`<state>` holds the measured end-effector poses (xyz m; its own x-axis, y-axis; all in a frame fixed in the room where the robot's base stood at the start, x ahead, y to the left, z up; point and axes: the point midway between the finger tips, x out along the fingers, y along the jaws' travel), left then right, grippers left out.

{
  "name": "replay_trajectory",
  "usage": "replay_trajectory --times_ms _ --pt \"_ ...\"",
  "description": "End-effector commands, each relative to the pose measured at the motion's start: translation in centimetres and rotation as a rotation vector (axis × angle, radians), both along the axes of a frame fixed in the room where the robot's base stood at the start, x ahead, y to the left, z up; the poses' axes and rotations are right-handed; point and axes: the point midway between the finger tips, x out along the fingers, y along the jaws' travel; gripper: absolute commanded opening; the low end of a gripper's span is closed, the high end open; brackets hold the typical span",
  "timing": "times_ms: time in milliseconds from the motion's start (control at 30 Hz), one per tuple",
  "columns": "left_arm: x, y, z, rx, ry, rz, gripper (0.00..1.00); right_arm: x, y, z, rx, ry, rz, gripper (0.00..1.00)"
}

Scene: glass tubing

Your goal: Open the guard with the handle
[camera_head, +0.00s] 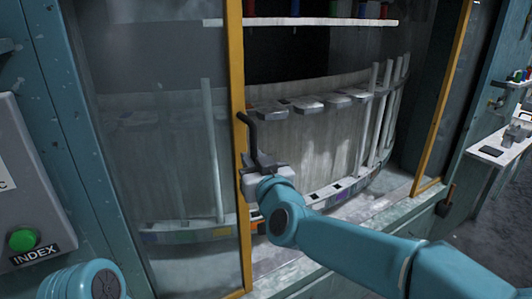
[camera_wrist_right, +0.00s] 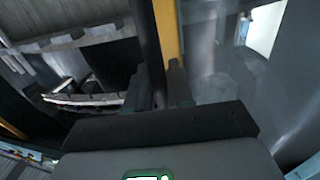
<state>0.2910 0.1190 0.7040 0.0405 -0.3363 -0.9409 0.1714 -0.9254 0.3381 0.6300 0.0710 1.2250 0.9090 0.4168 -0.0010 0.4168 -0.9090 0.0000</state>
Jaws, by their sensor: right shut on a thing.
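The guard is a clear panel (camera_head: 160,120) with a yellow edge post (camera_head: 237,90), at the left of the machine opening. A dark bar handle (camera_head: 251,136) stands out from this yellow post. My right gripper (camera_head: 262,166) is shut on the handle's lower part. In the right wrist view the fingers (camera_wrist_right: 165,88) close around the dark handle (camera_wrist_right: 148,45), beside the yellow post (camera_wrist_right: 167,30). The fingers hide the gripped part. My left gripper is out of view.
A second yellow post (camera_head: 443,100) stands at the right, with a wide gap between the posts. Inside are a curved pale wall with grey brackets (camera_head: 310,104) and upright tubes (camera_head: 368,120). A grey box with a green INDEX button (camera_head: 22,239) is at left. A side table (camera_head: 500,150) stands right.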

Motion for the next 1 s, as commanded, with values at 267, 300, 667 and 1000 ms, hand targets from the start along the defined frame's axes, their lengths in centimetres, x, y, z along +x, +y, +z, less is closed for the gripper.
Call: replay_trajectory --times_ms 267,300,667,1000 --pt "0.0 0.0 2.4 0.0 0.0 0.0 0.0 -3.5 4.8 0.5 -0.002 -0.001 0.009 0.0" --pt "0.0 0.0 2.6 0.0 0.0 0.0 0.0 -3.9 5.5 0.5 -0.002 -0.002 0.009 0.0" --pt "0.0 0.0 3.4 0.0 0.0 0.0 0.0 -5.9 8.1 0.3 0.002 -0.004 0.003 0.0" --pt "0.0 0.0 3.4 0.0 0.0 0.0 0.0 -6.1 8.4 0.3 0.003 -0.005 0.003 0.0"
